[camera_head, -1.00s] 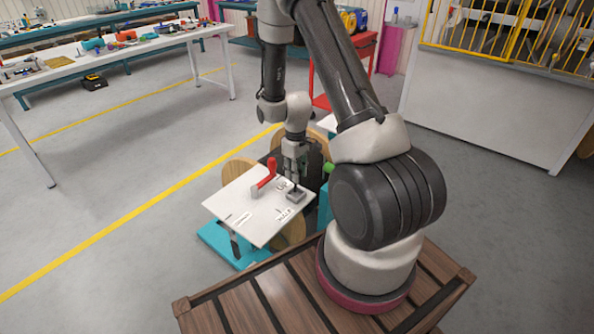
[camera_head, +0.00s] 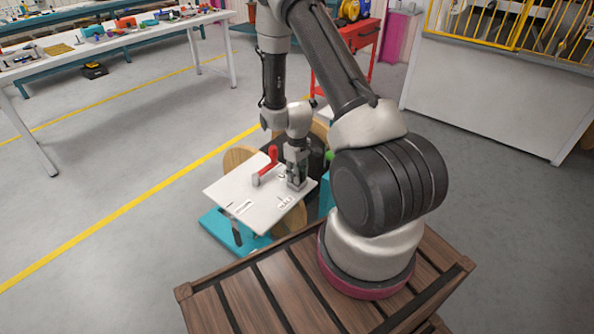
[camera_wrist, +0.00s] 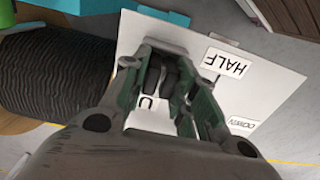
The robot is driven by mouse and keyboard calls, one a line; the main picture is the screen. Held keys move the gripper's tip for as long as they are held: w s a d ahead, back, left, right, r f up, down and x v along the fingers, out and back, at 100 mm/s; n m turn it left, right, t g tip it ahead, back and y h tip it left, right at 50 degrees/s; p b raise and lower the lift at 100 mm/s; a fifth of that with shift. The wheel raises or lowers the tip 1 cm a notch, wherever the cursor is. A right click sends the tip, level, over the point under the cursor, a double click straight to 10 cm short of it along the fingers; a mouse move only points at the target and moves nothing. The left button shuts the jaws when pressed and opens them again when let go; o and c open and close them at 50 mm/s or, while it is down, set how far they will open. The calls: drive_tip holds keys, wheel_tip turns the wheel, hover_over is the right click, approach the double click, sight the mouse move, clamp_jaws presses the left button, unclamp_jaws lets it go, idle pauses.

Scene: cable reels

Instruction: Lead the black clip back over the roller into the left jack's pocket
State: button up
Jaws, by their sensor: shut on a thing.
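My gripper (camera_head: 297,182) is low at the right corner of a white panel (camera_head: 245,205). In the wrist view its greenish fingers (camera_wrist: 165,92) are closed around a dark piece (camera_wrist: 160,76), which looks like the black clip; the fingers cover much of it. A grey block (camera_wrist: 172,38) lies just past the fingertips at the panel's edge. The panel has a red lever (camera_head: 268,165) and labels, including HALF (camera_wrist: 224,62) and DOWN (camera_wrist: 243,123). A cyan stand (camera_head: 232,240) is under the panel. I cannot make out the roller or the pocket clearly.
A dark ribbed drum (camera_wrist: 55,75) lies close left of the fingers in the wrist view. Wooden reel discs (camera_head: 238,157) stand behind the panel. A red cart (camera_head: 347,70) is farther back. Open grey floor (camera_head: 120,170) lies to the left.

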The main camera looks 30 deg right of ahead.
drive_tip(key=shift+f, duration=0.15)
drive_tip(key=o, duration=1.1)
wheel_tip(320, 180, up, 12)
idle(0.4)
